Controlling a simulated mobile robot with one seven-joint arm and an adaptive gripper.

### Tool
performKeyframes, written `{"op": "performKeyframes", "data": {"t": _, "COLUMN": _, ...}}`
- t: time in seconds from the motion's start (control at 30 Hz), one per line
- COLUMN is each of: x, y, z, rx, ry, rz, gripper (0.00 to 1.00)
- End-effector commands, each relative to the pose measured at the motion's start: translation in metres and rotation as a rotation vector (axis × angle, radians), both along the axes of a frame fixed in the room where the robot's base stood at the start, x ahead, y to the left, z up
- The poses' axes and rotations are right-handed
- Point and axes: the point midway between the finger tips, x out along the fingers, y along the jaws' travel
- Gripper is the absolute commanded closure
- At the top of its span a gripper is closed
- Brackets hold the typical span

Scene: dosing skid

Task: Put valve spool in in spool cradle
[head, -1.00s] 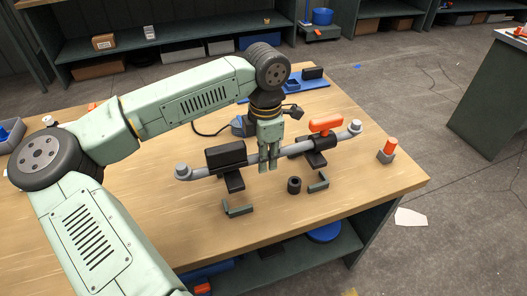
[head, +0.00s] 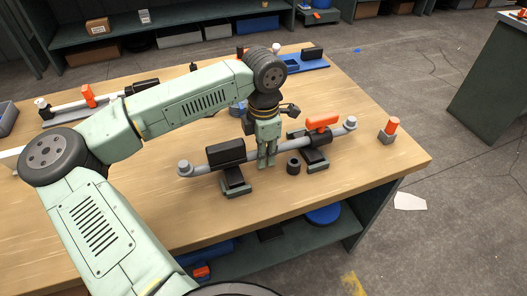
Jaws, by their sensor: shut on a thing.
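The valve spool (head: 203,163) is a long grey pipe with flanged ends, a black block (head: 227,152) on its left part and a black valve body with an orange handle (head: 322,123) on its right part. My gripper (head: 266,163) points down and is shut on the middle of the pipe. I take two dark green brackets for the spool cradle: the left bracket (head: 237,190) and the right bracket (head: 318,168). The spool's black feet overlap both brackets in the picture. I cannot tell whether they touch.
A short black cylinder (head: 293,167) stands between the brackets. An orange-topped grey block (head: 388,131) stands near the table's right edge. A similar pipe with an orange handle (head: 88,95) lies at the back left. A blue tray (head: 308,64) is at the back.

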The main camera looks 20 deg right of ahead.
Motion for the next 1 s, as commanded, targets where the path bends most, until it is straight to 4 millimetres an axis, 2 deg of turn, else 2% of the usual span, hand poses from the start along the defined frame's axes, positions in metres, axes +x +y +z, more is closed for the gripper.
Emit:
{"op": "performKeyframes", "data": {"t": 0.8, "x": 0.0, "y": 0.0, "z": -0.012, "rx": 0.0, "ry": -0.002, "rz": 0.0, "gripper": 1.0}}
{"op": "performKeyframes", "data": {"t": 0.83, "x": 0.0, "y": 0.0, "z": -0.011, "rx": 0.0, "ry": -0.002, "rz": 0.0, "gripper": 0.79}}
{"op": "performKeyframes", "data": {"t": 1.0, "x": 0.0, "y": 0.0, "z": -0.011, "rx": 0.0, "ry": -0.001, "rz": 0.0, "gripper": 0.68}}
